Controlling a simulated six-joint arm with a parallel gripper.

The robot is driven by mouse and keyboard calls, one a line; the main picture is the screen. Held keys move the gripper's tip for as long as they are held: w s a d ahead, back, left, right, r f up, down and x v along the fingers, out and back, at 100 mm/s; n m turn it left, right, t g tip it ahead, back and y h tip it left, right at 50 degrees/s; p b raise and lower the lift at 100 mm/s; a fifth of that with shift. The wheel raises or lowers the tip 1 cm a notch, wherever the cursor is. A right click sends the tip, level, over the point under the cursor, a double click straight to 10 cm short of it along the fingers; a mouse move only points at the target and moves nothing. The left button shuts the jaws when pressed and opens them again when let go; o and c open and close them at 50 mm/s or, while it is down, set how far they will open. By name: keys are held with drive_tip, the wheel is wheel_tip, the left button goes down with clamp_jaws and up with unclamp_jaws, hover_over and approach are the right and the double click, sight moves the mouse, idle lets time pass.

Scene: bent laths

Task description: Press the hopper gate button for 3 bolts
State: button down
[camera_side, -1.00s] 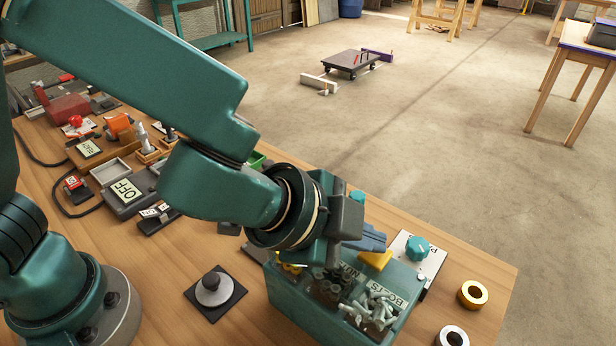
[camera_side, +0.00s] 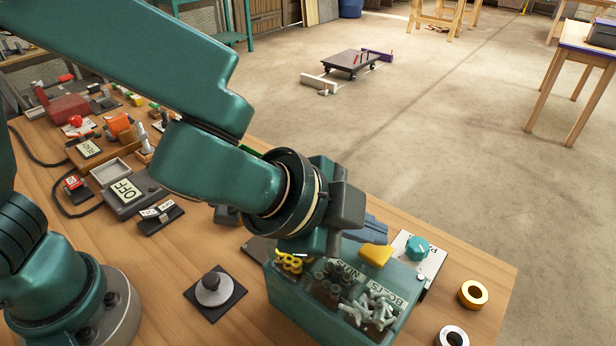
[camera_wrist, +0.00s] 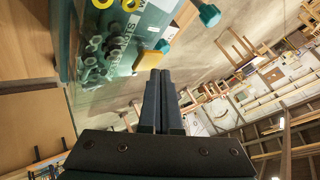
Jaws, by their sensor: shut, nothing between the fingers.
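The teal hopper box (camera_side: 300,312) stands at the front of the bench, with open compartments of bolts (camera_side: 372,308), nuts (camera_side: 332,280) and yellow rings (camera_side: 289,262). A yellow wedge-shaped piece (camera_side: 375,257) sits at its far edge; I cannot tell whether it is the gate button. My gripper (camera_side: 384,237) is shut and empty, its fingers just behind and above this piece in the side view. In the wrist view, the shut fingertips (camera_wrist: 160,73) lie close to the yellow piece (camera_wrist: 149,62); contact cannot be told.
A white panel with a teal knob (camera_side: 418,248) stands right of the hopper. Two tape-like rings, one yellow (camera_side: 473,293), lie near the bench edge. A round-knobbed post on a black plate (camera_side: 214,290) stands left. Switch boxes, including one marked OFF (camera_side: 125,190), crowd the far left.

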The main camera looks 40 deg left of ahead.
sight(366, 252)
drive_tip(key=shift+r, duration=0.35)
drive_tip(key=shift+r, duration=2.4)
idle(0.8)
wheel_tip(366, 252, up, 4)
drive_tip(key=shift+f, duration=0.1)
idle(0.4)
drive_tip(key=shift+f, duration=4.45)
drive_tip(key=shift+f, duration=0.1)
drive_tip(key=shift+f, duration=0.3)
